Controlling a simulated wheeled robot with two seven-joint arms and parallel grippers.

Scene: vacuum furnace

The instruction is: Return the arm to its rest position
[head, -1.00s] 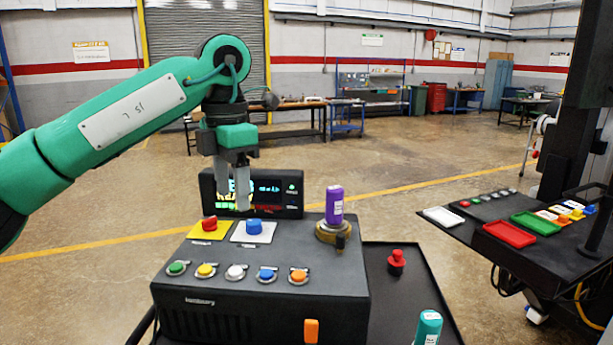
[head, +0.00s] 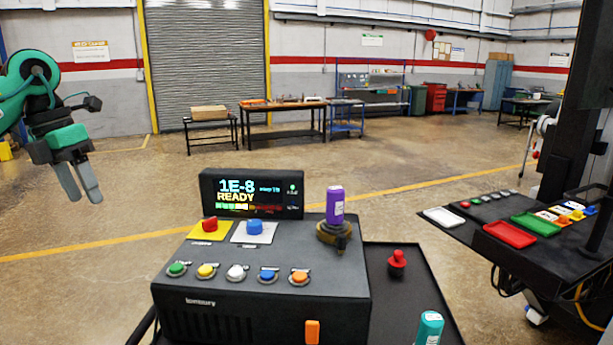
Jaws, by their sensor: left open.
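My left gripper (head: 82,198) is at the left of the head view, clear of the control box and up in the air. Its two grey fingers point down, apart and empty. The green left arm comes in from the left edge. The dark control box (head: 260,312) stands at the centre front, with a red button, a blue button and a row of several coloured buttons. Its display (head: 251,194) reads "1E-8 READY". A purple cylinder (head: 335,204) stands upright in a brass-coloured holder on the box. My right gripper is not in view.
A red knob (head: 396,260) stands on the dark tray right of the box, near a teal cylinder (head: 429,328). A dark table with a red tray (head: 509,235) and a green tray (head: 535,223) is at the right. The floor around my left gripper is clear.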

